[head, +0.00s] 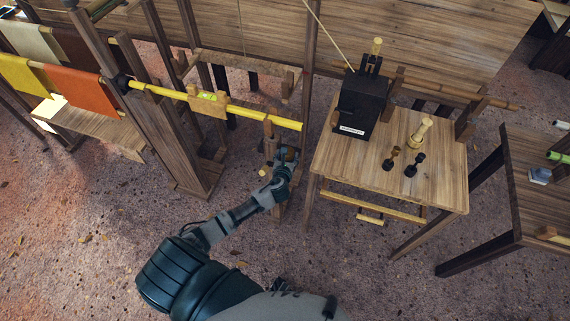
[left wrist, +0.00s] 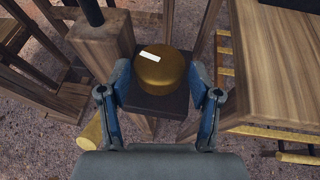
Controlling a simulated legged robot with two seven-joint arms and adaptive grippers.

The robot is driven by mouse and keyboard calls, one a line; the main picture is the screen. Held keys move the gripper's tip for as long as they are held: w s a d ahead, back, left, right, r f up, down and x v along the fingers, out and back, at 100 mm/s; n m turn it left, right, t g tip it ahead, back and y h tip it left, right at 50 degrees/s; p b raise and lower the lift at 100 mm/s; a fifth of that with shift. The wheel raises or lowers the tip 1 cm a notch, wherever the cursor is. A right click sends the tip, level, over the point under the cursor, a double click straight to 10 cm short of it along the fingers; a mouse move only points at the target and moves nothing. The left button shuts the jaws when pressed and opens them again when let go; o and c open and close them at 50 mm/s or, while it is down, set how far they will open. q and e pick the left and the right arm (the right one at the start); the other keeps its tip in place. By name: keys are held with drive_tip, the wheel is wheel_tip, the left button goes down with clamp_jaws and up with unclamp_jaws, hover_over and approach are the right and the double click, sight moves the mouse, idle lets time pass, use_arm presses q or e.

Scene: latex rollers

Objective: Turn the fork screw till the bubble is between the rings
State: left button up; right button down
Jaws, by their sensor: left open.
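The fork screw's round brass knob (left wrist: 162,72), with a white mark on top, sits on a dark block beside a wooden post (left wrist: 103,42). My left gripper (left wrist: 162,88) is open, with one blue finger on each side of the knob; I cannot tell whether they touch it. In the head view my left gripper (head: 285,158) is at the fork post (head: 271,132), below the right end of the yellow roller (head: 262,119). A yellow-green level (head: 208,96) sits on the roller's middle; its bubble and rings are too small to read. My right gripper is out of view.
A wooden table (head: 440,190) stands right of the post, with a black box (head: 360,105) and several small turned pieces on it. Orange cloth (head: 75,91) and yellow cloth (head: 20,78) hang at the left. The ground in front is open.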

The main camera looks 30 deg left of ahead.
use_arm(q)
drive_tip(key=v, duration=0.9)
drive_tip(key=shift+f, duration=0.1)
